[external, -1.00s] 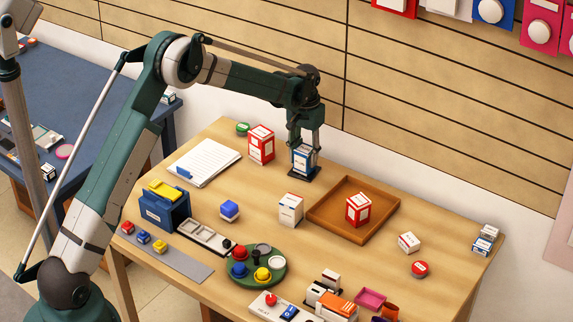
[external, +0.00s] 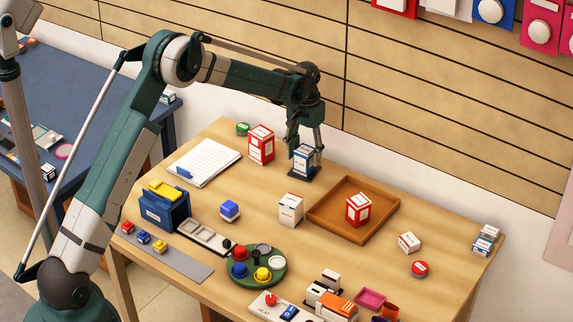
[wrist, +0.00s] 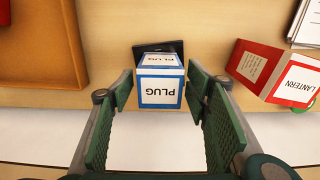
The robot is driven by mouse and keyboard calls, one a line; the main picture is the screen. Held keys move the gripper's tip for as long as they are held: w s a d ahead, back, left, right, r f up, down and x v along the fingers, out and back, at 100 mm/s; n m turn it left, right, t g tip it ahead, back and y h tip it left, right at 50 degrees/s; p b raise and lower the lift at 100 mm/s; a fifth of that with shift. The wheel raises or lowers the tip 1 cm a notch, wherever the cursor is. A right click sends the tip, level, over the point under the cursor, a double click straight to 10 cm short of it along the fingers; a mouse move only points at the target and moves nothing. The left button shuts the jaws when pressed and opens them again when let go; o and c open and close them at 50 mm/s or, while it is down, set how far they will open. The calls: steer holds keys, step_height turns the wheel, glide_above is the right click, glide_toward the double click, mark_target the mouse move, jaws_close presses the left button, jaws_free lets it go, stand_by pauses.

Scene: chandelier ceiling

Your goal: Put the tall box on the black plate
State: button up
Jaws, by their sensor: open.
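The tall box (external: 304,159) is white with blue bands and stands upright on the black plate (external: 316,174), near the wall. In the wrist view, the box (wrist: 160,92) shows the word PLUG on top, and part of the black plate (wrist: 173,46) shows beyond it. My gripper (external: 305,143) is open above and around the upper part of the box. In the wrist view, its fingers (wrist: 160,86) stand on either side of the box, with a visible gap on each side.
A red-and-white LANTERN box (external: 261,145) stands close to the left. A brown tray (external: 322,213) holding a red box lies to the right in front. A white box (external: 290,209) and a notepad (external: 207,160) are also nearby.

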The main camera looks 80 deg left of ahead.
step_height(320, 180, up, 11)
steer(key=shift+r+p, duration=0.1)
steer(key=shift+p, duration=0.25)
stand_by(0.7)
steer(key=shift+d, duration=0.1)
